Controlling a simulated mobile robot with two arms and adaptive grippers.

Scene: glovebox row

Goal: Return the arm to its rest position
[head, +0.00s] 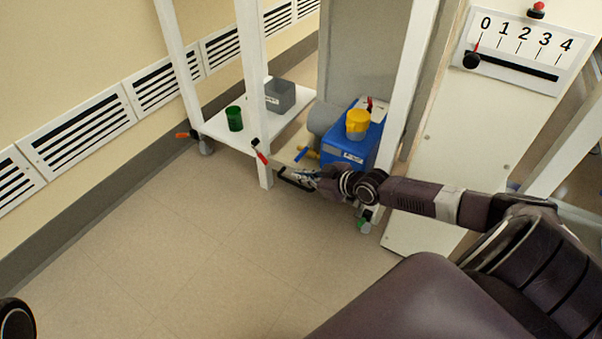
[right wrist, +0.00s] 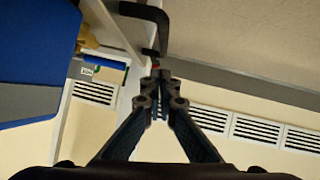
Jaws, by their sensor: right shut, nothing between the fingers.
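My right arm reaches in from the right in the head view. Its gripper (head: 303,179) is low, in front of the blue box (head: 352,140) on the cart's lower shelf. In the right wrist view the two fingers of the right gripper (right wrist: 160,84) meet at the tips with nothing between them. A black bar-like handle (right wrist: 145,12) shows just beyond the fingertips there. In the head view a dark handle (head: 291,181) lies beside the gripper; I cannot tell whether they touch. My left gripper is out of view.
A yellow cup (head: 357,122) stands on the blue box. A green cup (head: 234,118) and grey bin (head: 280,96) are on the lower shelf (head: 218,124). A 0–4 slider panel (head: 520,50) is upper right. Floor (head: 190,240) at left is clear.

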